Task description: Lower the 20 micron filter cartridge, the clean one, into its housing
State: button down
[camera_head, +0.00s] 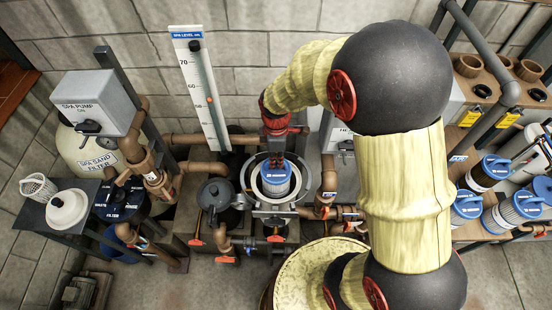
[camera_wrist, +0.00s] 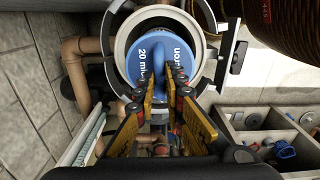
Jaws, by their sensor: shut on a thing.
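The 20 micron cartridge (camera_head: 275,187) has a blue cap and a white body. In the wrist view its blue cap (camera_wrist: 127,62) reads "20 mi…" with the rest behind my fingers. My gripper (camera_head: 276,157) is shut on the cap's raised handle, and its yellow fingers (camera_wrist: 176,78) straddle it in the wrist view. The cartridge is lined up with the round, pale-rimmed mouth of the housing (camera_head: 250,178). The housing rim (camera_wrist: 119,48) shows around the cap in the wrist view. How deep the cartridge sits is hard to tell.
Several other blue-capped cartridges (camera_head: 466,207) stand on a shelf at the right. A dark pump pot (camera_head: 213,192) stands just left of the housing. Brown pipes (camera_head: 328,178) run close on the right. A white lid (camera_head: 67,208) and basket (camera_head: 38,187) lie on a table at the left.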

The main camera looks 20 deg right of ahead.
jog(key=shift+f+b, duration=3.1)
jog(key=shift+f, duration=1.85)
jog(key=shift+f+b, duration=0.9)
jog(key=shift+f, duration=0.45)
jog(key=c, duration=1.8)
grip_release()
jog(key=shift+o, duration=0.2)
jog(key=shift+r+p, duration=4.2)
jog(key=shift+r, duration=1.8)
